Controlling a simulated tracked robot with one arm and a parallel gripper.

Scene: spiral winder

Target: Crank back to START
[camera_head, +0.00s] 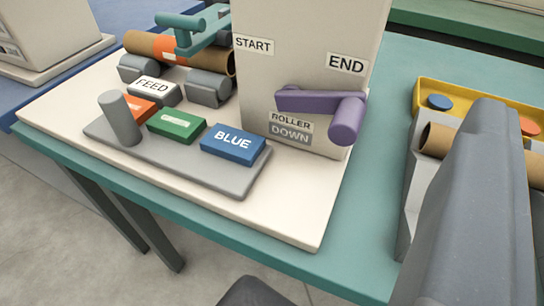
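The crank (305,101) is a purple lever on the front of a beige upright housing (282,65). Its arm lies almost level, pointing right, and its thick round knob (347,122) is at the right end, below the END label (346,64). The START label (253,45) is at the upper left of the same face. A ROLLER DOWN sign (291,127) sits under the crank. My gripper (370,192) shows as a large grey finger at the right and a dark tip at the bottom edge, far apart, with no object held. Neither touches the crank.
A grey button panel (214,181) with orange, green and BLUE buttons and an upright grey post (120,118) stands left of the housing. Behind it, a brown tube (140,44) lies under a teal arm (202,30). A yellow tray (462,91) is at right. Teal table is bare between.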

